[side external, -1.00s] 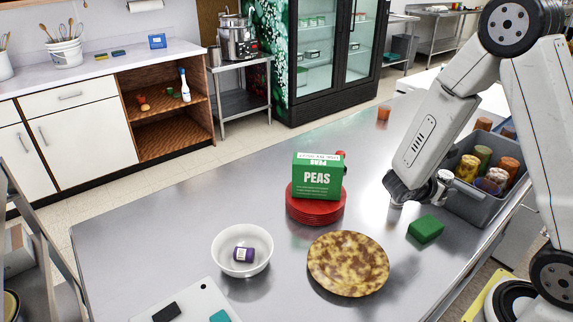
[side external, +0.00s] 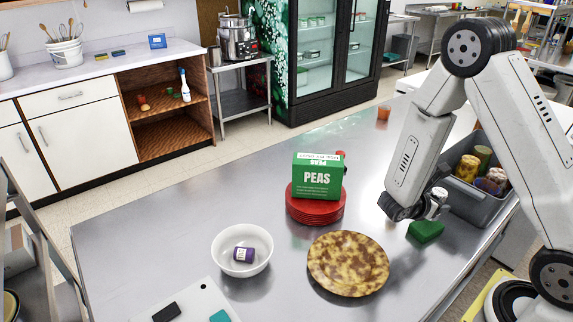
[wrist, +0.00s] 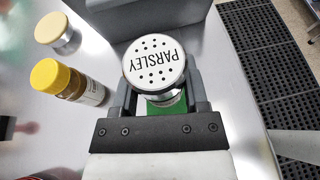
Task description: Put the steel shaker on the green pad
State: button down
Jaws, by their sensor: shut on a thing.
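The steel shaker (wrist: 155,68) has a white, holed top marked PARSLEY in the wrist view. My gripper (wrist: 158,98) is shut on it, one dark finger on each side. In the side view the shaker (side external: 436,203) shows at the end of my gripper (side external: 430,210), upright above the green pad (side external: 425,232). A strip of the pad (wrist: 168,108) also shows under the shaker in the wrist view. I cannot tell whether the shaker's base touches the pad, as it is hidden.
A grey bin (side external: 478,207) of jars stands just behind the pad. A yellow-capped jar (wrist: 72,82) and a cream-topped container (wrist: 57,33) stand nearby. A mottled plate (side external: 348,264), red plates (side external: 315,211) under a peas box (side external: 317,177), and a white bowl (side external: 242,270) stand left.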

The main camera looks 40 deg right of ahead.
jog(key=shift+f, duration=1.3)
jog(key=shift+f, duration=0.1)
jog(key=shift+c, duration=0.5)
grip_release()
jog(key=shift+a+r, duration=0.2)
jog(key=v, duration=1.1)
jog(key=shift+a, duration=0.25)
jog(key=shift+s+r, duration=0.1)
jog(key=shift+r, duration=0.05)
